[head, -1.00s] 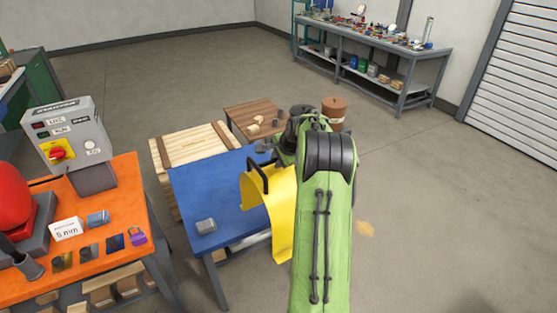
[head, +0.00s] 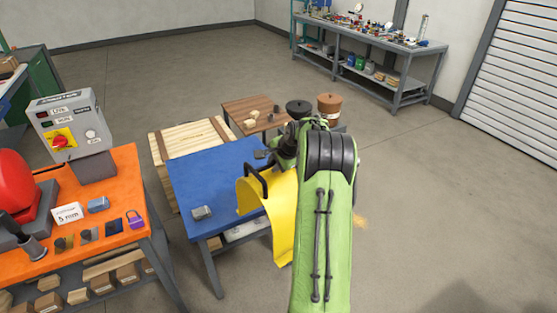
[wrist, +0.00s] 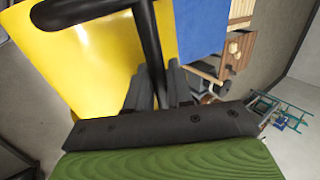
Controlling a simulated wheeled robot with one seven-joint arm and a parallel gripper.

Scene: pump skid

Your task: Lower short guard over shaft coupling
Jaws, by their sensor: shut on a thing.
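The yellow curved guard (head: 283,215) with a black bar handle (head: 256,180) is beside the right part of the blue table. In the wrist view the guard (wrist: 95,60) fills the upper left, and its black handle (wrist: 150,40) runs down between my gripper's fingers. My gripper (wrist: 160,88) is shut on that handle. In the head view my green arm hides the gripper's fingers and the guard's right side. I cannot make out the shaft coupling in any view. Whether the guard touches the table I cannot tell.
The blue table (head: 205,180) carries a small grey block (head: 202,213). The orange bench (head: 125,195) at left holds a control box (head: 68,125), a purple padlock (head: 135,220) and small parts. A wooden crate (head: 165,145) and brown table (head: 245,106) stand behind. Floor at right is clear.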

